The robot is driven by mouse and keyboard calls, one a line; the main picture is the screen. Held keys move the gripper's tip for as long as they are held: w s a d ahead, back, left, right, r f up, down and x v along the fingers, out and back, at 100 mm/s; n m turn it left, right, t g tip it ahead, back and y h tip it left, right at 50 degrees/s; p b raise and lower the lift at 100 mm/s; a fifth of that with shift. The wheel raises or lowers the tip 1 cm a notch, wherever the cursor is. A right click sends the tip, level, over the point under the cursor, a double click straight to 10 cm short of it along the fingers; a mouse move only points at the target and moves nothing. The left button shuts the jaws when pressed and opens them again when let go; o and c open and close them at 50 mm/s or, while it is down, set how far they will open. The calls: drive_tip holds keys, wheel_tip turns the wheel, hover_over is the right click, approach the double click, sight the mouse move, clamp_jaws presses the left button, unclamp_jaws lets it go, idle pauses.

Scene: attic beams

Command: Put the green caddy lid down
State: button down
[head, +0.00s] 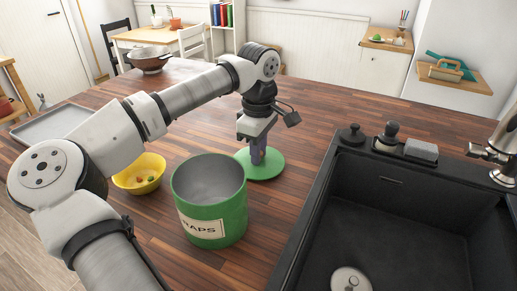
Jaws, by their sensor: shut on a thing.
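The green caddy lid (266,170) is a round flat disc with an upright grey handle. It is low over the wooden counter, just behind and to the right of the green caddy. I cannot tell whether it touches the counter. My gripper (257,145) is above the lid, shut on its handle. The green caddy (213,210) stands upright and open, with a grey inside and a label on its front. My arm crosses the view from the lower left.
A yellow bowl (138,181) with small items stands left of the caddy. A dark sink (400,205) lies to the right, with a sponge (421,149) and stoppers on its back edge. A grey tray (55,124) lies at the left. The counter behind the lid is clear.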

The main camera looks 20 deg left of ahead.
drive_tip(key=shift+f, duration=0.2)
drive_tip(key=c, duration=1.3)
unclamp_jaws()
drive_tip(key=shift+r, duration=0.15)
wheel_tip(320, 180, up, 12)
drive_tip(key=shift+b, duration=0.4)
